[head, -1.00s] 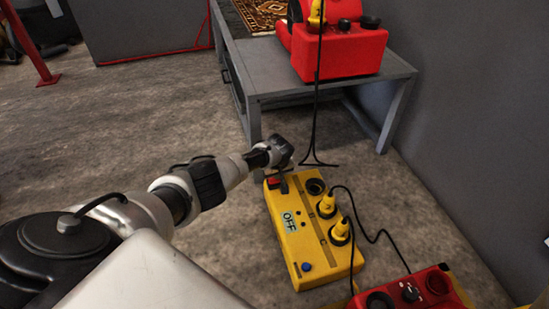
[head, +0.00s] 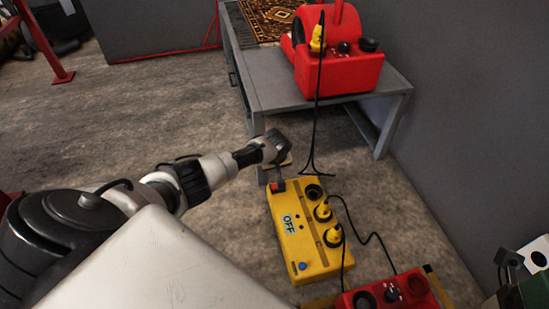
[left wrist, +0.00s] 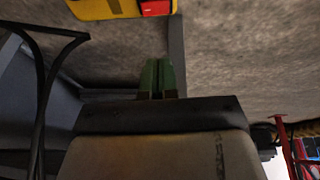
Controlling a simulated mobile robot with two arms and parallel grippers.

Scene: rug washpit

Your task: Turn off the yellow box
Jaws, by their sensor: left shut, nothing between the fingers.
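The yellow box (head: 318,246) lies on the floor, right of the picture's middle. Its small display (head: 290,224) reads OFF. A red switch (head: 278,187) sits at its far left corner, and a blue button (head: 303,266) at its near end. Two yellow plugs (head: 323,211) sit in its sockets; a third socket is empty. My left gripper (head: 286,163) is just beyond the red switch and looks apart from it. In the left wrist view its green fingers (left wrist: 158,77) are shut and empty, with the box (left wrist: 105,9) and switch (left wrist: 155,7) at the top edge.
A grey table (head: 268,86) stands behind, carrying a red machine (head: 340,70) and a patterned rug (head: 270,18). Black cables hang from it and run beside the box. A red unit (head: 388,292) stands at the front right. Bare floor lies left of the box.

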